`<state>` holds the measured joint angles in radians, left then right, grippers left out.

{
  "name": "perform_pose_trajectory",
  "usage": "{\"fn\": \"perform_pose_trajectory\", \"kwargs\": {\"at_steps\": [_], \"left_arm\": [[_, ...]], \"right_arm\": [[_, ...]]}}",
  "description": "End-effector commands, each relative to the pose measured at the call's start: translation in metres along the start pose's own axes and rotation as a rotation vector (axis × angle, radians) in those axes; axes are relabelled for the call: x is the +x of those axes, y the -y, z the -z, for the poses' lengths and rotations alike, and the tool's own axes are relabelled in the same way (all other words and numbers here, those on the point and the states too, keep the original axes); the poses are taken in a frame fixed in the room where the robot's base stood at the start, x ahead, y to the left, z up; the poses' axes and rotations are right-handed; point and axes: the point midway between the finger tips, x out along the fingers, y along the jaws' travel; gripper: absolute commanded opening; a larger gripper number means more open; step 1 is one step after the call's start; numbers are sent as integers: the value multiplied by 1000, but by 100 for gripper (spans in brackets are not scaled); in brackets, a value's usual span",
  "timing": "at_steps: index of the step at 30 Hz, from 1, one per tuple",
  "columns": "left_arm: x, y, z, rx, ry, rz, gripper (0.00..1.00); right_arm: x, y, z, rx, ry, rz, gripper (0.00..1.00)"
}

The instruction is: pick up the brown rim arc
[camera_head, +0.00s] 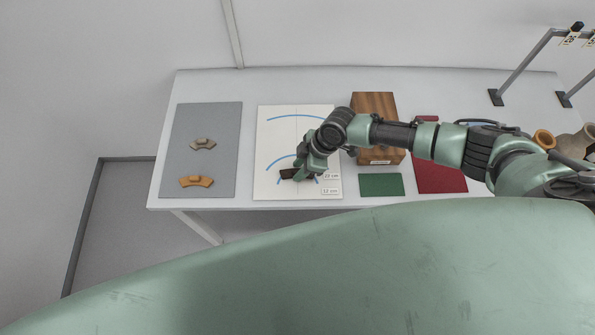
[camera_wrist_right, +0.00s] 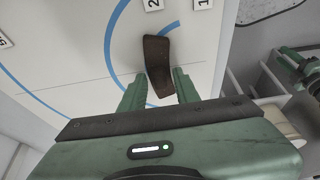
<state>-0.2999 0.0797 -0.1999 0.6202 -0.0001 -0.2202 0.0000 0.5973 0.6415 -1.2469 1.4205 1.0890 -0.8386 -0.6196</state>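The dark brown rim arc (camera_head: 287,174) lies on the white sheet (camera_head: 265,135) with blue curves, near its lower blue arc. In the right wrist view the brown arc (camera_wrist_right: 157,55) is a curved strip, its near end between my fingers. My right gripper (camera_head: 299,174) is low over the sheet and partly hides the piece. In the wrist view the right gripper's fingers (camera_wrist_right: 159,78) are apart, one on each side of the arc, with small gaps visible. Whether the arc touches the sheet under the fingers is hidden. My left gripper is not in view.
A grey mat (camera_head: 185,125) at left holds a beige sherd (camera_head: 203,144) and an orange rim sherd (camera_head: 196,181). A wooden block or box (camera_head: 374,103), green mat (camera_head: 380,184) and red mat (camera_head: 438,180) lie to the right. Pots (camera_head: 543,139) stand at far right.

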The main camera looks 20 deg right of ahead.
Motion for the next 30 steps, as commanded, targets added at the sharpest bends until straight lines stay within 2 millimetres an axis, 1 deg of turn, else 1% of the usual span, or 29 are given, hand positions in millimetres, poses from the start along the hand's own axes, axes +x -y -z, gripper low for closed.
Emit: {"fn": "perform_pose_trajectory", "kwargs": {"at_steps": [1, 2, 3, 12, 17, 20, 23, 30], "left_arm": [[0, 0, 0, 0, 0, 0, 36], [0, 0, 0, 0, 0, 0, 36], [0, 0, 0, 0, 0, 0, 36], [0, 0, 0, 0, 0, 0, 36], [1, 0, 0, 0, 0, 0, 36], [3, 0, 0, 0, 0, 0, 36], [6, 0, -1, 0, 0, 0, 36], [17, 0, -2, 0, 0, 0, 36]], "right_arm": [[0, 0, 0, 0, 0, 0, 14], [0, 0, 0, 0, 0, 0, 6], [0, 0, 0, 0, 0, 0, 0], [-2, 0, 1, 0, -1, -1, 0], [-11, -1, 4, -1, -2, -1, 0], [-24, -1, 10, -3, -3, -2, 0], [-46, -2, 19, -4, -4, -4, 0], [-113, -2, 47, -4, -3, -6, 0]]}}
